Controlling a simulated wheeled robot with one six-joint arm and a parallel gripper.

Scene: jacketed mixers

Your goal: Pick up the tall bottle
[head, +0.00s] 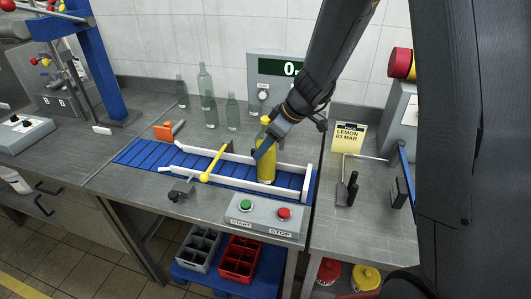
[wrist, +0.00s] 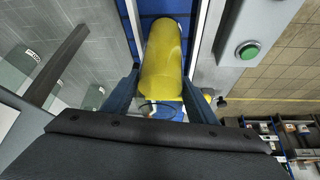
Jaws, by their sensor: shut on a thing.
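My gripper (head: 262,147) is shut on a yellow bottle (head: 266,170), with its fingers on either side of the upper part. The bottle is roughly upright over the right part of the blue conveyor (head: 140,153); I cannot tell whether its base touches the belt. In the wrist view the yellow bottle (wrist: 165,48) lies between the two blue fingers. Clear greenish glass bottles stand at the back of the counter: a tall one (head: 206,88) in the middle, with a shorter one (head: 182,92) to its left and another (head: 231,110) to its right.
White rails and a yellow bar (head: 214,163) border the conveyor. A START/STOP box (head: 262,216) stands in front of it. A display (head: 274,69) stands behind. A yellow LEMON card (head: 347,137) is to the right. Red and grey crates (head: 240,259) sit below.

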